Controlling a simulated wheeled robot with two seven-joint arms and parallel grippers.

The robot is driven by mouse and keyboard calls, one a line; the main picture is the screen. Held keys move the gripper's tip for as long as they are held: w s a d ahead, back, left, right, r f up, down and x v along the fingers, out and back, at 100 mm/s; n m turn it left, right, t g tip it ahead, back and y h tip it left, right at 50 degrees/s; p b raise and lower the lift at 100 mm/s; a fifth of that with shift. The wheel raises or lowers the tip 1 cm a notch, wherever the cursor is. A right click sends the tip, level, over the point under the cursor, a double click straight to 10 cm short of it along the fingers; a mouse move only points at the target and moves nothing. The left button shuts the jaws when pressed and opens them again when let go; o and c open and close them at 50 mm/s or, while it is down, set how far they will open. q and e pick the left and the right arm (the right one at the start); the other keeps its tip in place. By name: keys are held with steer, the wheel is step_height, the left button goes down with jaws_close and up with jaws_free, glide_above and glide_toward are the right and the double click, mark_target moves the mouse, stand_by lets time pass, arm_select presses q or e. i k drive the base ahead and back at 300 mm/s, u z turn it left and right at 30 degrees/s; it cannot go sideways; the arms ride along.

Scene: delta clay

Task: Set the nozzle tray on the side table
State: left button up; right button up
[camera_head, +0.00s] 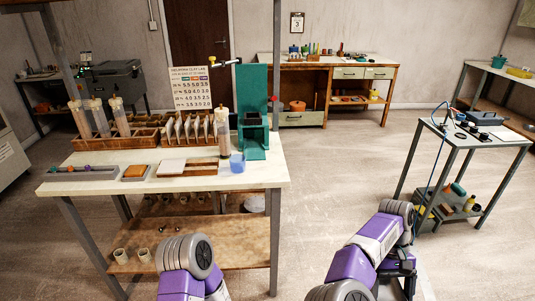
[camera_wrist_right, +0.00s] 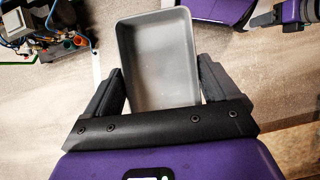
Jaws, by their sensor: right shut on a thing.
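The nozzle tray (camera_wrist_right: 158,62) is a grey, rectangular, shallow tray with raised walls; its inside looks empty. My right gripper (camera_wrist_right: 160,78) is shut on it, with one black finger along each long side. In the head view my right arm is at the bottom, right of centre; I cannot make out the tray there. The side table (camera_head: 462,141) stands at the right, a grey metal table with a light top. My left arm shows at the bottom left of centre, its gripper out of view.
A workbench (camera_head: 75,184) with racks and a green press (camera_head: 252,100) stands left. Open floor (camera_head: 345,165) lies between.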

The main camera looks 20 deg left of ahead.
mark_target(176, 155)
steer(key=u, duration=1.2)
